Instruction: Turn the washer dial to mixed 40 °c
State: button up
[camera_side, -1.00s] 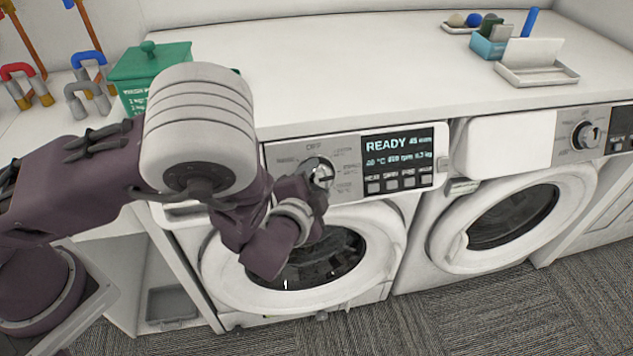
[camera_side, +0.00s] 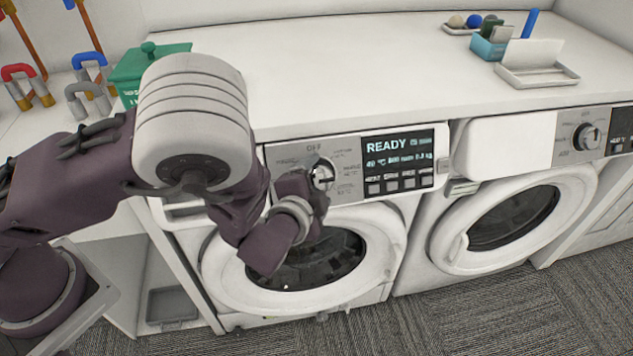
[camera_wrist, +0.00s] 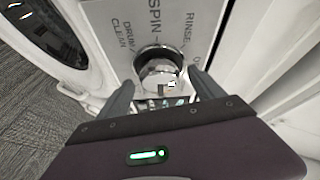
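The washer dial (camera_side: 323,175) is a round silver knob on the left machine's panel, with printed program labels around it. In the wrist view the dial (camera_wrist: 158,68) lies ahead of my fingers, near SPIN, RINSE and DRUM CLEAN labels. My gripper (camera_side: 316,186) is at the dial's lower left in the side view. In the wrist view my gripper (camera_wrist: 160,80) has its fingers spread, one on each side of the dial, with gaps showing. The display (camera_side: 398,160) reads READY and what looks like 40 °C; its other small text is blurred. The dial's exact pointer setting is unclear.
The left machine's round door (camera_side: 310,262) is below my gripper. A second machine with its own dial (camera_side: 587,136) stands at the right. The white worktop (camera_side: 350,80) holds a green box (camera_side: 150,72) and a tray (camera_side: 536,72).

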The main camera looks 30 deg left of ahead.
jog(key=shift+s, duration=0.1)
jog(key=v, duration=0.7)
jog(key=s+a+r+n+g+h, duration=0.1)
jog(key=s+r+n+g+h, duration=0.25)
jog(key=r, duration=0.45)
jog(key=s+a+r+n+g+h, duration=0.1)
jog(key=s+r+n+g+h, duration=0.2)
jog(key=r, duration=0.5)
jog(key=s+a+r+n+y, duration=0.2)
jog(key=s+a+r+n, duration=0.2)
jog(key=s+a, duration=0.8)
jog(key=s+g, duration=0.1)
jog(key=s, duration=0.3)
jog(key=shift+a+y, duration=0.35)
